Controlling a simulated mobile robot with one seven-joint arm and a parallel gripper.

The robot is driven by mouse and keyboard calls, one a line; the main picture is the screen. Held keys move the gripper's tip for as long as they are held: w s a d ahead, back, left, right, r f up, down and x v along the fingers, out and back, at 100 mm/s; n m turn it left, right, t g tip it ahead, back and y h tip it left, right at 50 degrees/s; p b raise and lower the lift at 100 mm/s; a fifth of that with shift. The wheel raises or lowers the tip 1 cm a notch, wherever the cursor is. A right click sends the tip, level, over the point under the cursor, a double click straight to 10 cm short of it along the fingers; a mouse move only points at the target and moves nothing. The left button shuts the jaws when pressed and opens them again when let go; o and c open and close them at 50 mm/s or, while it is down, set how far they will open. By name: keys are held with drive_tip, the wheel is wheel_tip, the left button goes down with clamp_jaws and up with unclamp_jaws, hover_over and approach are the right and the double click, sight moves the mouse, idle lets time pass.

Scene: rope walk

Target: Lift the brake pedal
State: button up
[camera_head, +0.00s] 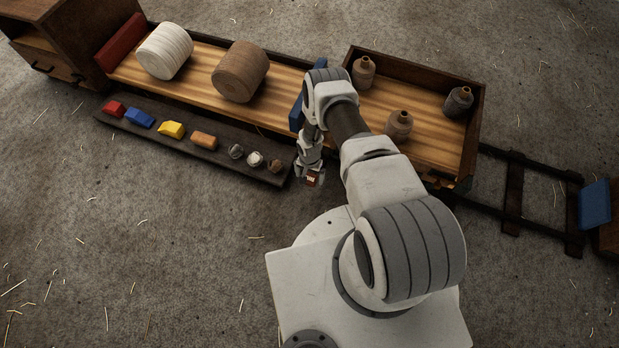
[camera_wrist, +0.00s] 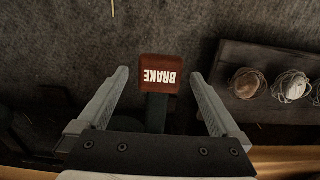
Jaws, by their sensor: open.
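The brake pedal (camera_wrist: 159,75) is a small red-brown block with white BRAKE lettering, on a dark stem, in the wrist view. It lies between and just beyond the two fingertips of my gripper (camera_wrist: 159,82), which is open, with a gap to each finger. In the head view the pedal (camera_head: 312,180) shows as a small brown piece at the tip of my gripper (camera_head: 310,174), low beside the long wooden bench. The arm hides part of the bench there.
A dark shelf (camera_head: 225,152) with coloured blocks and several small coils runs left of my gripper; its coils (camera_wrist: 292,85) show close on the right in the wrist view. The bench tray holds spools (camera_head: 240,72) and bottles (camera_head: 398,125). The floor in front is clear.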

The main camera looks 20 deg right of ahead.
drive_tip(key=shift+f, duration=0.15)
drive_tip(key=shift+c, duration=0.2)
clamp_jaws()
idle(0.3)
